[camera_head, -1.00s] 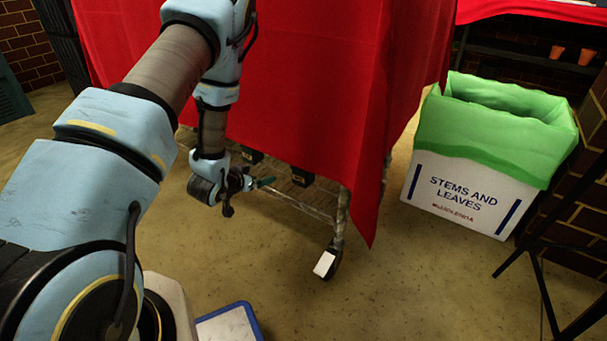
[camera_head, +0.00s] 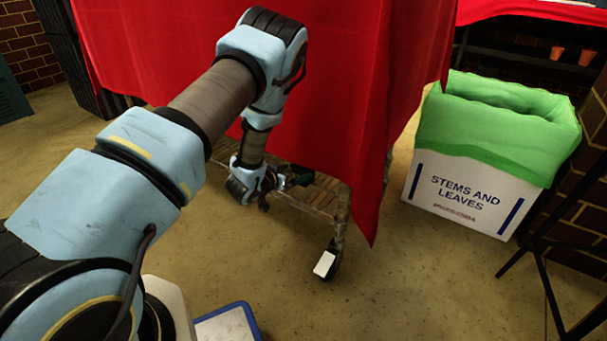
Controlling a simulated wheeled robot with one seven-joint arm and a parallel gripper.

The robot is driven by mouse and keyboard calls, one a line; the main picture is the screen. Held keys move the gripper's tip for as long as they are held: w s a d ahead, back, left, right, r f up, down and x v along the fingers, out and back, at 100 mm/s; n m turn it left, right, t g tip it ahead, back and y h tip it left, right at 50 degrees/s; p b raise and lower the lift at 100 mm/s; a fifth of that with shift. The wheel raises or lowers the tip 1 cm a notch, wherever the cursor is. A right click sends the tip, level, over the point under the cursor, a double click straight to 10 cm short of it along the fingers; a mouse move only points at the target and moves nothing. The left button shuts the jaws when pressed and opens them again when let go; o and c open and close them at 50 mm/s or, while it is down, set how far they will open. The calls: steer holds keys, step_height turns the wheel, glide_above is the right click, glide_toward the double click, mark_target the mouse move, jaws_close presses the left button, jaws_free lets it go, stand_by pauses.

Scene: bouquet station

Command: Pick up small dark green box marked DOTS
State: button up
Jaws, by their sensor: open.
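A small dark green box (camera_head: 301,175) is just right of my gripper, on the slatted lower shelf (camera_head: 318,197) under the red cloth. It is small and dark here, and I cannot read any marking on it. My gripper (camera_head: 272,181) is at the shelf's edge, pointing right toward the box, with its jaws open. The fingertips are dark and partly lost against the shelf. I cannot tell whether they touch the box or reach around it.
The red cloth (camera_head: 335,90) hangs low over the shelf, close to my arm. A caster (camera_head: 328,262) stands at the shelf's front corner. A white bin (camera_head: 462,195) with a green liner is at right. A blue-edged white panel (camera_head: 228,326) lies low in front. Floor between is clear.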

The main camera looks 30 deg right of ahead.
mark_target(304, 166)
steer(key=x, duration=0.2)
steer(key=b+x, duration=0.1)
steer(key=r+b+x, duration=0.1)
steer(key=x, duration=0.1)
steer(key=shift+w+d+f, duration=0.15)
steer(key=shift+w+d, duration=0.05)
steer(key=shift+d, duration=0.25)
steer(key=c, duration=1.3)
